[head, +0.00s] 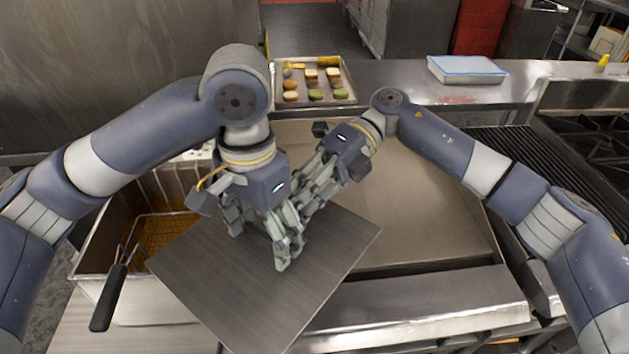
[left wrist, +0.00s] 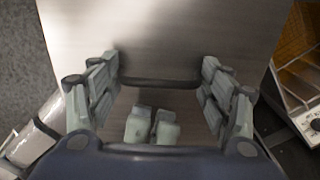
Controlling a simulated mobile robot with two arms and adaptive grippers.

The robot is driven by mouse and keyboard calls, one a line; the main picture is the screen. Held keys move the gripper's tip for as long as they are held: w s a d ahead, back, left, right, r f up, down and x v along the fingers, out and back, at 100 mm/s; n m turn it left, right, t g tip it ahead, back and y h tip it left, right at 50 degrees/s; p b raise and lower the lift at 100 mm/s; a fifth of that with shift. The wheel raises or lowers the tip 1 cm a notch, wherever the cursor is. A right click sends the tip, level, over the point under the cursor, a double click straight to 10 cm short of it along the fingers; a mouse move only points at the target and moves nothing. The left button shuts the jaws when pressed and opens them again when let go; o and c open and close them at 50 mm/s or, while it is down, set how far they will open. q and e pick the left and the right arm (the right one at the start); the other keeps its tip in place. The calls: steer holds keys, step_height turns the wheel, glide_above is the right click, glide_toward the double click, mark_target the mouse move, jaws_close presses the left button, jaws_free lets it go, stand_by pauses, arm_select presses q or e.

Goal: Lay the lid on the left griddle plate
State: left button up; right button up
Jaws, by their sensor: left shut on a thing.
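The lid (head: 240,305) is a flat square metal plate. It is turned at an angle over the front left of the flat steel griddle (head: 430,215) and partly covers the fryer side. My left gripper (head: 284,252) points down at the lid's middle and is shut on its handle. The left wrist view shows the dark handle bar (left wrist: 160,83) across the lid between the fingers. My right gripper (head: 290,210) reaches in from the right, close beside the left one above the lid; its fingertips are overlapped, so its opening is unclear.
A fryer basket (head: 160,232) with a black handle (head: 108,298) sits at the left. A ridged grill (head: 525,155) lies right of the griddle. The griddle's right part is bare.

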mark_target(264, 232)
steer(key=shift+x, duration=2.25)
jaws_close()
arm_select(q)
steer(key=o, duration=1.4)
steer(key=shift+c, duration=0.2)
steer(key=shift+r, duration=0.1)
arm_select(e)
steer(key=shift+w, duration=0.1)
